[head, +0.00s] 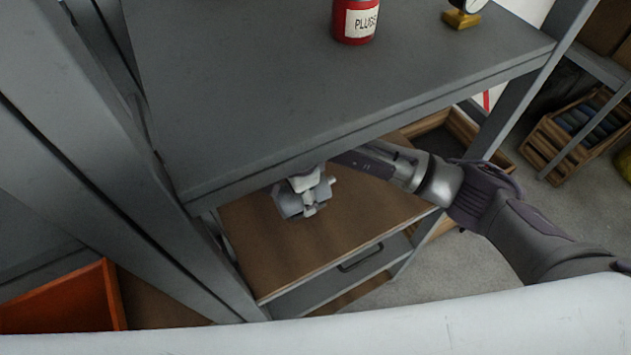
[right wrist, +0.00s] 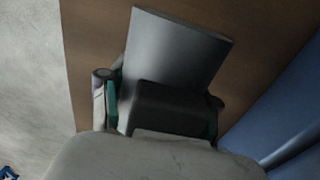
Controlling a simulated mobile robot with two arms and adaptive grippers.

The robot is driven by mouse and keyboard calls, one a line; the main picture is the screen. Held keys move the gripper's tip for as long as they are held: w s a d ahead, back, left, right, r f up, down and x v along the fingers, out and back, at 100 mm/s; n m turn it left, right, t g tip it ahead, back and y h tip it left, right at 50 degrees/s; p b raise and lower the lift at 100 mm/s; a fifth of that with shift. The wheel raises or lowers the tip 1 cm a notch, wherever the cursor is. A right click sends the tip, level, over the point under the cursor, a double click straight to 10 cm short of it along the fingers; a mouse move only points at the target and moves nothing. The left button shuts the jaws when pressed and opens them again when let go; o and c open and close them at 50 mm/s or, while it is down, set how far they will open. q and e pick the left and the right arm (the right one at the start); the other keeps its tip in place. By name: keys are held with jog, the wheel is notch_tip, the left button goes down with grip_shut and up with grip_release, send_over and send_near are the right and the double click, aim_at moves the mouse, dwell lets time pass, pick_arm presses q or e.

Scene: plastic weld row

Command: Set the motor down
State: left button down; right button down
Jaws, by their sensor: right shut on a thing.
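The motor (head: 290,204) is a grey, blocky body over the wooden top (head: 345,225) of a drawer unit, under the front edge of a grey shelf. My right arm reaches in from the right, and my right gripper (head: 310,183) is shut on the motor, partly hidden by the shelf edge. In the right wrist view the motor (right wrist: 178,55) shows as a smooth grey block with a dark part, between the two fingers of the right gripper (right wrist: 160,108). The wooden surface lies behind it; I cannot tell whether the motor touches it. My left gripper is not in view.
The grey shelf (head: 300,80) overhangs the wooden top and carries a red can labelled PLUGS (head: 355,22) and a yellow-based gauge (head: 462,17). A drawer handle (head: 360,258) is below. An orange bin (head: 65,300) is at lower left; wooden crates (head: 575,130) stand right. The top's right part is clear.

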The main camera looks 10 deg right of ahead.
jog(key=shift+s+a+r+p, duration=0.2)
jog(key=shift+a+p, duration=0.1)
jog(key=shift+a, duration=0.25)
jog(key=shift+f, duration=0.35)
jog(key=shift+a+f+p, duration=0.15)
jog(key=shift+f+p, duration=0.55)
jog(key=shift+f, duration=0.8)
jog(key=shift+c, duration=0.9)
grip_release()
jog(key=shift+s+f, duration=0.1)
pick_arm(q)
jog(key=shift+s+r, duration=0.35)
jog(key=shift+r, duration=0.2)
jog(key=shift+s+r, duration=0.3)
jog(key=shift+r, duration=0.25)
pick_arm(e)
notch_tip(320, 180, up, 6)
jog(key=shift+r+b, duration=0.15)
jog(key=shift+b, duration=0.85)
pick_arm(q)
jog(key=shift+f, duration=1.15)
pick_arm(e)
jog(key=shift+r, duration=0.65)
